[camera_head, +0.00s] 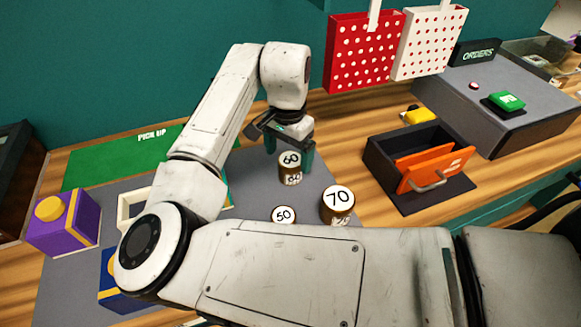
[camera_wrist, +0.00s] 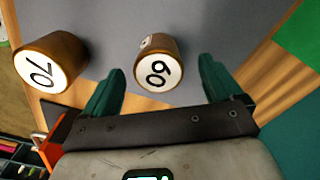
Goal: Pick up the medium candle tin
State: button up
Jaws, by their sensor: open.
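Three brown candle tins with white numbered lids stand on the grey mat (camera_head: 235,170). The medium tin, marked 60 (camera_head: 290,168), is the farthest back; it also shows in the wrist view (camera_wrist: 157,65). The larger tin marked 70 (camera_head: 338,203) stands nearer and to its right, and shows at the left in the wrist view (camera_wrist: 48,62). The tin marked 50 (camera_head: 284,214) is partly hidden by my arm. My gripper (camera_head: 290,152) is open and points down at the 60 tin. In the wrist view its green fingers (camera_wrist: 161,68) appear on either side of that tin; contact is not visible.
An open dark drawer box with an orange front (camera_head: 435,168) stands right of the tins. A purple box (camera_head: 62,222) is at the left, near the green pick-up mat (camera_head: 115,160). Red (camera_head: 362,52) and white (camera_head: 428,42) dotted bags hang behind.

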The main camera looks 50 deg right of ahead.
aim_at(291, 159)
jog(key=shift+s+d+f+p, duration=0.15)
jog(key=shift+f+p, duration=0.15)
jog(key=shift+f, duration=1.1)
jog(key=shift+d+f+p, duration=0.15)
jog(key=shift+f+p, duration=0.15)
jog(key=shift+f, duration=1.05)
jog(key=c, duration=1.2)
